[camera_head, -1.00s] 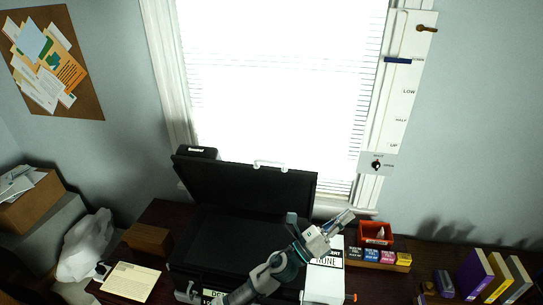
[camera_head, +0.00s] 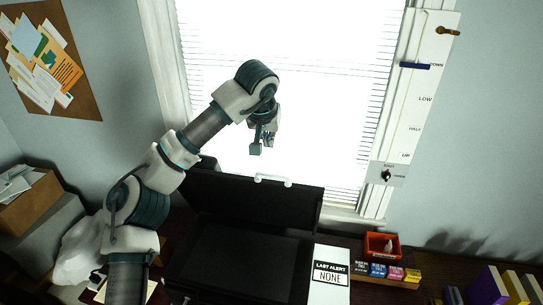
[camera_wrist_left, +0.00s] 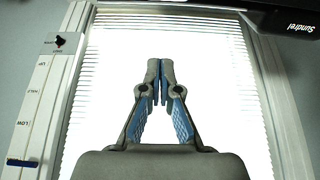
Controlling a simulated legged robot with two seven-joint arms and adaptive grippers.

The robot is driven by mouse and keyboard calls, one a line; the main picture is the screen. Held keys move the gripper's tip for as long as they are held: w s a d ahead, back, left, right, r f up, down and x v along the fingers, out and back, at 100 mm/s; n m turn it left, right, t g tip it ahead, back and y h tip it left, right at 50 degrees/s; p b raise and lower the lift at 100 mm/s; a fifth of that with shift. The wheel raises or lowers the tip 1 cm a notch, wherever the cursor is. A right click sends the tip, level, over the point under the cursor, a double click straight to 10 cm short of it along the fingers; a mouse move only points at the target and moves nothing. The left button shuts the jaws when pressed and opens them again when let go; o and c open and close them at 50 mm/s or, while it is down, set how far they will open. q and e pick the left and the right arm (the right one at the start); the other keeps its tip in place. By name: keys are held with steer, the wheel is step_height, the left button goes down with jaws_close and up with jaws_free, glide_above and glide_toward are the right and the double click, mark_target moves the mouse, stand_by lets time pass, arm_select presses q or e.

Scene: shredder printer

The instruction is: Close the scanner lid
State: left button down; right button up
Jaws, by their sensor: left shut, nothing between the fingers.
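The black scanner lid (camera_head: 250,200) stands raised at the back of the scanner, with a white handle (camera_head: 272,180) on its top edge. The dark scanner bed (camera_head: 235,262) lies uncovered in front of it. My left gripper (camera_head: 262,147) is above and behind the lid's top edge, in front of the window, apart from the handle. In the left wrist view its fingers (camera_wrist_left: 160,82) are together with nothing between them. A dark edge marked "Sundrel" (camera_wrist_left: 290,20) shows at that view's top right. My right gripper is in neither view.
A red bin (camera_head: 381,246) and small coloured boxes (camera_head: 388,270) stand further right. The bright window (camera_head: 320,90) and a blind control strip (camera_head: 415,100) are behind. My left arm covers the left side.

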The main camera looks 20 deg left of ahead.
arm_select(q)
steer(key=p, duration=0.2)
glide_above(272, 181)
steer(key=w, duration=0.4)
step_height(272, 181, down, 9)
steer(key=s, duration=0.3)
steer(key=shift+s+a, duration=0.15)
steer(key=shift+s, duration=0.05)
steer(key=shift+s+a+f, duration=0.1)
steer(key=shift+s+a, duration=0.05)
steer(key=shift+s, duration=0.35)
steer(key=shift+w+d, duration=0.15)
steer(key=shift+d, duration=0.05)
steer(key=shift+f, duration=0.1)
